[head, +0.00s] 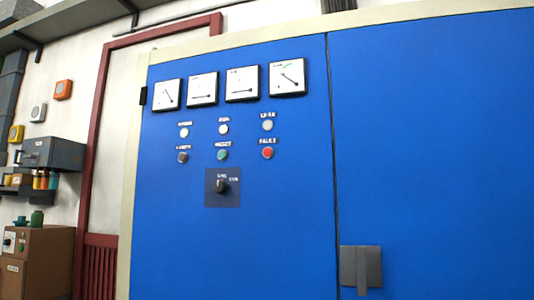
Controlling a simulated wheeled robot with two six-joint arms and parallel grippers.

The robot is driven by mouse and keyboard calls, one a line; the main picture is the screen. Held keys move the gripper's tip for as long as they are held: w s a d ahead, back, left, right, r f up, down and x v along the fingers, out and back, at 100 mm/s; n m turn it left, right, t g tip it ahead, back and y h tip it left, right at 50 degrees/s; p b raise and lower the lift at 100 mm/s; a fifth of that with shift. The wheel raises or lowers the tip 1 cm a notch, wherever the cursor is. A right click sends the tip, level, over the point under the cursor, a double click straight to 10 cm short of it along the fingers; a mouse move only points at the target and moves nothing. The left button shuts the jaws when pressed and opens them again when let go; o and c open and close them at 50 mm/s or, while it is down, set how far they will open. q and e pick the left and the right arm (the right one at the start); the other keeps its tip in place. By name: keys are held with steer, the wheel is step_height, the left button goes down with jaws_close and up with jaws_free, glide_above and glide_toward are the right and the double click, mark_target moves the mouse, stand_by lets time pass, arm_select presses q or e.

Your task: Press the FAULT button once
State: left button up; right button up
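The blue cabinet (230,250) fills the middle and right of the head view. On its left door is a red button (267,153), at the right end of the lower row. The label above it is small and blurred but looks like FAULT. To its left in that row are a green button (222,155) and a dark button (183,157). Neither gripper shows in this view, and nothing covers the red button.
Several white dial meters (241,84) sit above a row of pale round lamps (223,129). A black rotary knob (221,186) is below the buttons. A grey handle (360,267) is at lower right. A brown cabinet (35,262) stands at left.

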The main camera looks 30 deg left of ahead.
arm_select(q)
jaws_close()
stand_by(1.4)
